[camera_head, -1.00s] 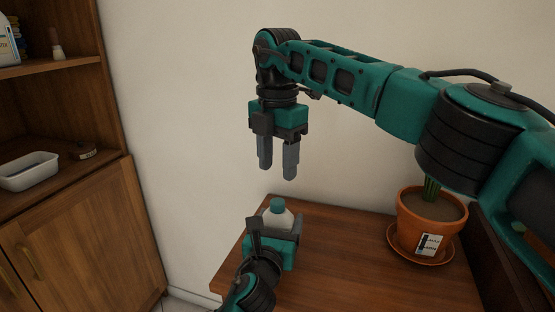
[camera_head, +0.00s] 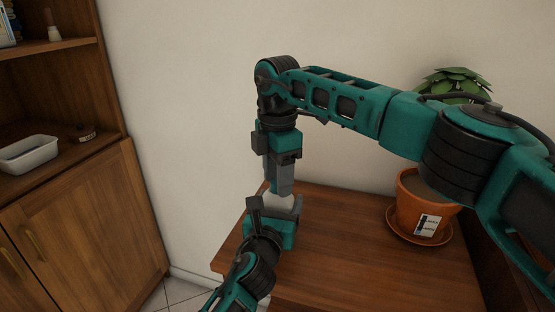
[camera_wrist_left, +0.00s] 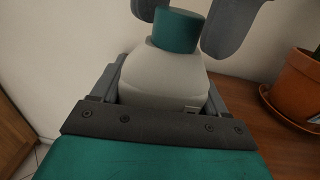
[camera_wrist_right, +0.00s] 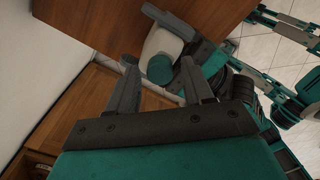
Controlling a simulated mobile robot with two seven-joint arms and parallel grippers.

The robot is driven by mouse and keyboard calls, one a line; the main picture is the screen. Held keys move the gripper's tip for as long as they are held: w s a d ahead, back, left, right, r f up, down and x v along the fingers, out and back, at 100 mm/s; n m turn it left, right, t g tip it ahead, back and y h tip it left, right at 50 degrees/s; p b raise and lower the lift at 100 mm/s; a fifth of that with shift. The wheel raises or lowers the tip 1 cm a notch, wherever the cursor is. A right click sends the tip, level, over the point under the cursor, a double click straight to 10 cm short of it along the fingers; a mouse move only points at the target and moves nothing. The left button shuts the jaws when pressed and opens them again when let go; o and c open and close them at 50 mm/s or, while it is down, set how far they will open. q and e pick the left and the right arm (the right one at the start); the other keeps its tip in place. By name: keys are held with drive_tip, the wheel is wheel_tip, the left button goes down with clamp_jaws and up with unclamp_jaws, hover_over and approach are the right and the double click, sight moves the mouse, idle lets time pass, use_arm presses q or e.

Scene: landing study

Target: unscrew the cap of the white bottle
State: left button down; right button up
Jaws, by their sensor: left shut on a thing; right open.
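The white bottle (camera_head: 275,202) is upright near the left end of the wooden table, with its body between my left gripper's fingers (camera_head: 275,214). In the left wrist view its white body (camera_wrist_left: 165,78) and teal cap (camera_wrist_left: 176,30) show clearly. My left gripper is shut on the body. My right gripper (camera_head: 279,190) points down at the bottle's top and hides the cap in the head view. It is open. In the right wrist view its fingers (camera_wrist_right: 158,66) stand on either side of the cap (camera_wrist_right: 161,69), with gaps visible; I see no clear contact.
A potted plant (camera_head: 418,207) stands on a saucer at the table's right. The table (camera_head: 345,245) is bare between it and the bottle. A wooden cabinet (camera_head: 85,215) with a white tray (camera_head: 28,154) stands at the left. A wall is close behind.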

drive_tip(key=shift+f, duration=0.25)
clamp_jaws()
idle(0.3)
